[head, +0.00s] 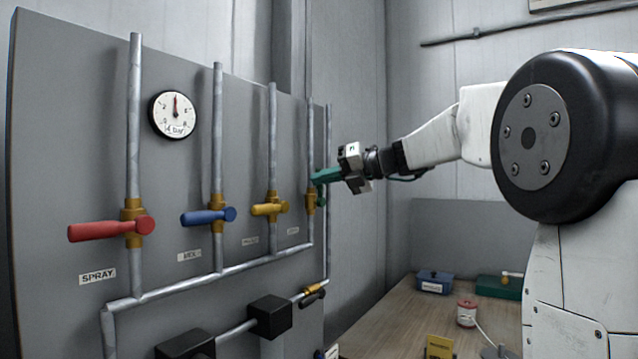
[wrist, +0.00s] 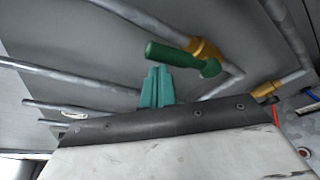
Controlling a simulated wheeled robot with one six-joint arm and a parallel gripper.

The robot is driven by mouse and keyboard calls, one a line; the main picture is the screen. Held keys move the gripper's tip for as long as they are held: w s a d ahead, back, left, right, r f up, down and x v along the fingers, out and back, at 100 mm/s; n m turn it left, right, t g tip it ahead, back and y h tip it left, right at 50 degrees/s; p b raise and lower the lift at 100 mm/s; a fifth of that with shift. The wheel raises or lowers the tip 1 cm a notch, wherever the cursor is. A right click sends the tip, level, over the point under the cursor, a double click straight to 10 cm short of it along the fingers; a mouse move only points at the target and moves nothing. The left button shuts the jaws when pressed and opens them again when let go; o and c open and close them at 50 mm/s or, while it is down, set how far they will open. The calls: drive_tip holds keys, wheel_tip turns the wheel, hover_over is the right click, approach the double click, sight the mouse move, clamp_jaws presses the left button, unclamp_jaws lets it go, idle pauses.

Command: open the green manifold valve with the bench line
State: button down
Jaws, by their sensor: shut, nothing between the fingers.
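The green valve handle (wrist: 180,57) is on a brass valve body (wrist: 205,48) in the wrist view, set at an angle to its pipe. In the head view the brass body (head: 311,203) is on the rightmost manifold pipe, and the handle is mostly hidden there. My gripper's teal fingers (head: 326,176) are shut and empty in front of the panel, just above that valve. In the wrist view the fingertips (wrist: 157,72) are together, close to the handle's free end. Whether they touch it I cannot tell.
The red (head: 105,229), blue (head: 207,216) and yellow (head: 268,209) handles stand crosswise to their pipes, left of my gripper. A gauge (head: 173,115) is on the panel. A lower valve with a black handle (head: 312,298) sits on the bottom line. The bench (head: 385,325) holds a blue box (head: 434,283).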

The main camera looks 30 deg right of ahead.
drive_tip(key=shift+w+d+r, duration=0.25)
drive_tip(key=shift+d, duration=0.25)
drive_tip(key=shift+d+r, duration=0.15)
drive_tip(key=shift+r, duration=0.1)
idle(0.3)
drive_tip(key=s+a, duration=0.2)
drive_tip(key=a, duration=0.2)
drive_tip(key=d+f+v, duration=0.1)
drive_tip(key=f+v, duration=0.1)
drive_tip(key=v, duration=0.7)
drive_tip(key=shift+s+d+f, duration=0.15)
drive_tip(key=shift+d+f, duration=0.1)
drive_tip(key=shift+f, duration=0.05)
